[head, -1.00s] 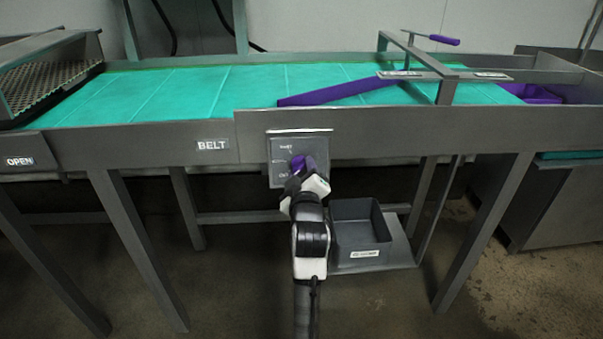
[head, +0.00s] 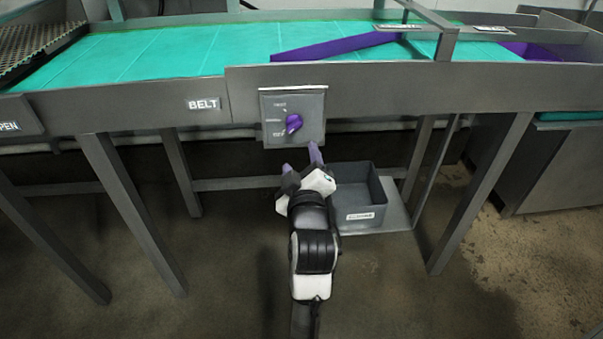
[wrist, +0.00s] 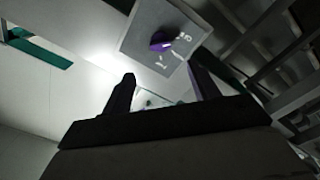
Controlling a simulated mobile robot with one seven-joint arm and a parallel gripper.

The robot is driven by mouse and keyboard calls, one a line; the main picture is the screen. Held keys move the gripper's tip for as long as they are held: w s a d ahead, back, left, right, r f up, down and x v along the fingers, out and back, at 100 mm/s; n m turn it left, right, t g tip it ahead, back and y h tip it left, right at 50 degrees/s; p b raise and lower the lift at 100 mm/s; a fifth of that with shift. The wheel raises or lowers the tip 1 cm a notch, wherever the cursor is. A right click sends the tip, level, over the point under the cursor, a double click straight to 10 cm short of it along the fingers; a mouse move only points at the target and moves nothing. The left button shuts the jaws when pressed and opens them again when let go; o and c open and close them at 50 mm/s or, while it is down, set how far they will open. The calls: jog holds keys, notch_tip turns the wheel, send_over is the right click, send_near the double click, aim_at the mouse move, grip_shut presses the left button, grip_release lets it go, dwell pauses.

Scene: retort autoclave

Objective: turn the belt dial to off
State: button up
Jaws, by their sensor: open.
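The belt dial (head: 293,123) is a purple knob on a grey square panel (head: 311,104) with small printed labels, to the right of the BELT sign. The knob sits tilted, its long axis running from lower left to upper right, one end toward the lowest label. The label text is too small to read surely. My gripper (head: 300,160) is open and empty, just below the panel and apart from the knob. In the wrist view, the dial (wrist: 162,40) and panel show beyond and above my two spread fingers (wrist: 160,85).
The BELT sign (head: 203,104) is on the conveyor's front rail. A grey bin (head: 362,202) stands on a low shelf right of my gripper. Table legs (head: 130,210) stand left and right. A purple diverter bar (head: 335,47) crosses the teal belt (head: 180,50).

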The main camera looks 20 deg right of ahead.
jog(key=shift+p+v, duration=0.95)
jog(key=shift+v, duration=0.2)
